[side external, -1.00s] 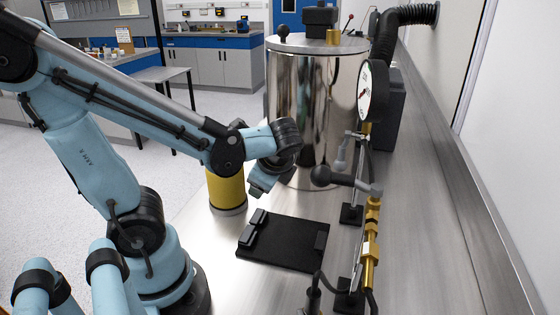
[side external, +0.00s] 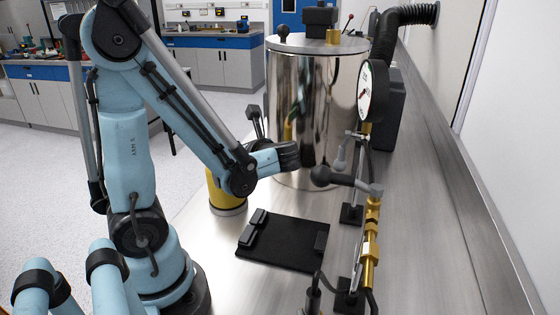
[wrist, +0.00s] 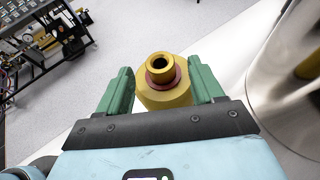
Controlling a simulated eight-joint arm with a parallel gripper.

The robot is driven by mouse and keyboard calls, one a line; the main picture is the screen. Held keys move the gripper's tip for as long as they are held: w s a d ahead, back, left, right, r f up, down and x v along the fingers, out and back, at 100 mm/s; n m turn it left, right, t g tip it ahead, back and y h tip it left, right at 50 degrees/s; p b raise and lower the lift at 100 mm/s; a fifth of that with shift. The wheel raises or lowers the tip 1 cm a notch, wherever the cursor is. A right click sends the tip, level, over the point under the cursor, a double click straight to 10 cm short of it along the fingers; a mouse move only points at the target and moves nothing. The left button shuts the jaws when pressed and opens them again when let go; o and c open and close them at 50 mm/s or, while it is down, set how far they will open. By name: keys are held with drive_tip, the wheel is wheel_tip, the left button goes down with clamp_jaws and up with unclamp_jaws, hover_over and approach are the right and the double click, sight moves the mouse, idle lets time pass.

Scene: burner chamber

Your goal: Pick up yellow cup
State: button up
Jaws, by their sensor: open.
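A yellow cylinder (side external: 227,200), which I take as the yellow cup, stands upright on the steel bench in the side view, left of the steel vessel. My forearm hides its upper part there. In the wrist view the yellow cup (wrist: 165,97) shows a brass neck and a reddish ring at its top. My gripper (wrist: 161,70) is open, with one green finger on each side of the cup in that view. I cannot tell how far the fingers are from it. In the side view my wrist is beside the steel vessel, and the fingers are not clearly seen.
The large steel vessel (side external: 318,110) stands right of my wrist. A black tray (side external: 283,243) lies in front on the bench. Brass fittings (side external: 371,230) and a dial gauge (side external: 374,90) stand at the right. The bench edge and the floor are on the left.

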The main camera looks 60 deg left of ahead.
drive_tip(key=shift+x, duration=1.1)
drive_tip(key=shift+c, duration=0.5)
clamp_jaws()
